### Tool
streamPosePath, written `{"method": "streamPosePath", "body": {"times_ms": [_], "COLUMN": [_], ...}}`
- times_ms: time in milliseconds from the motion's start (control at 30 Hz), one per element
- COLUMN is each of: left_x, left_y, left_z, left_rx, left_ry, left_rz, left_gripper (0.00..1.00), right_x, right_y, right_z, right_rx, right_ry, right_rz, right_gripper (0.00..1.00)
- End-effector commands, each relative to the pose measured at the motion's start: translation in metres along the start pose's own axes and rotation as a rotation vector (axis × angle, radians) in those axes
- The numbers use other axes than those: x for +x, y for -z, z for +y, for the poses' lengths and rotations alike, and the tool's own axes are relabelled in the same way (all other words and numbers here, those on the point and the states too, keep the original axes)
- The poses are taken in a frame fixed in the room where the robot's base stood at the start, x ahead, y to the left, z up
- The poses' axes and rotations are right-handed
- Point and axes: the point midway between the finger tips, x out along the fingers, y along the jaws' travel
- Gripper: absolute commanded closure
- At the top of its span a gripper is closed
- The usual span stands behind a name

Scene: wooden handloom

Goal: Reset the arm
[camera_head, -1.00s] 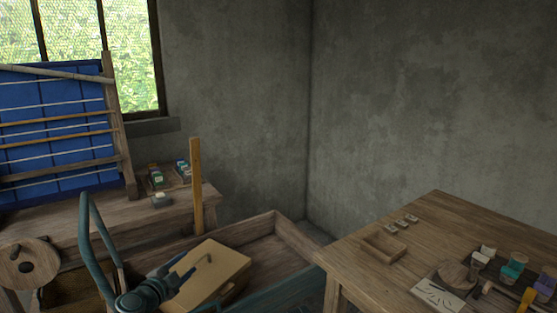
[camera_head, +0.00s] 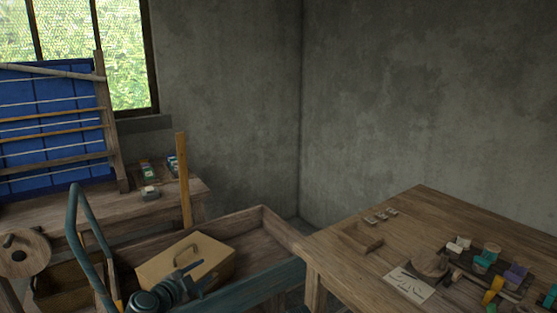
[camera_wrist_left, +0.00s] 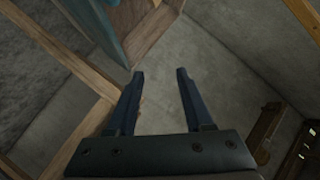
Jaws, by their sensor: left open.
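My left gripper (camera_head: 203,273) is at the bottom of the head view, in front of the near side of a tan box (camera_head: 215,258) with a handle on top. In the left wrist view the two dark blue fingers (camera_wrist_left: 160,73) are apart with nothing between them, above bare grey floor. The box lies in a wooden cart (camera_head: 262,232) with a teal side. I cannot tell whether the gripper touches the box. My right gripper is not in view.
A wooden table (camera_head: 440,215) at the right holds a small tray (camera_head: 361,238), a white card (camera_head: 408,284) and several coloured items. A loom frame with blue cloth (camera_head: 50,130) stands at the left. Grey floor shows between cart and table.

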Motion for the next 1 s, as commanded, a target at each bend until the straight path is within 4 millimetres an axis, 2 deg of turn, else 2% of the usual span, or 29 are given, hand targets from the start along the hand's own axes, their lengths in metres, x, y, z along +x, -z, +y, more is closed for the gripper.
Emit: {"method": "streamPosePath", "body": {"times_ms": [167,367,467,533,600,700,800,1000], "left_x": [0.013,0.024,0.025,0.022,0.015,0.0,-0.015,-0.039], "left_y": [0.014,0.03,0.037,0.039,0.037,0.032,0.025,0.013], "left_z": [0.044,0.115,0.165,0.206,0.243,0.287,0.314,0.342], "left_rx": [-0.075,-0.2,-0.287,-0.358,-0.426,-0.512,-0.572,-0.643], "left_ry": [-0.125,-0.331,-0.469,-0.572,-0.655,-0.725,-0.733,-0.664], "left_rz": [0.007,-0.038,-0.115,-0.209,-0.332,-0.535,-0.721,-0.992], "left_gripper": [0.48,0.48,0.48,0.48,0.48,0.48,0.48,0.48], "right_x": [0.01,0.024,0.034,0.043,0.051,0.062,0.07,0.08], "right_y": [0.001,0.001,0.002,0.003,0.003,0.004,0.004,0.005], "right_z": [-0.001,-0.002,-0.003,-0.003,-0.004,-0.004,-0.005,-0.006], "right_rx": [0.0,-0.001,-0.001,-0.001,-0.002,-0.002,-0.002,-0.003], "right_ry": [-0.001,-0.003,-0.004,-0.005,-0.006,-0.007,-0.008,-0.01], "right_rz": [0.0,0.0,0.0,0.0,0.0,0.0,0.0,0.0], "right_gripper": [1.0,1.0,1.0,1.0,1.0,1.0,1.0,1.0]}}
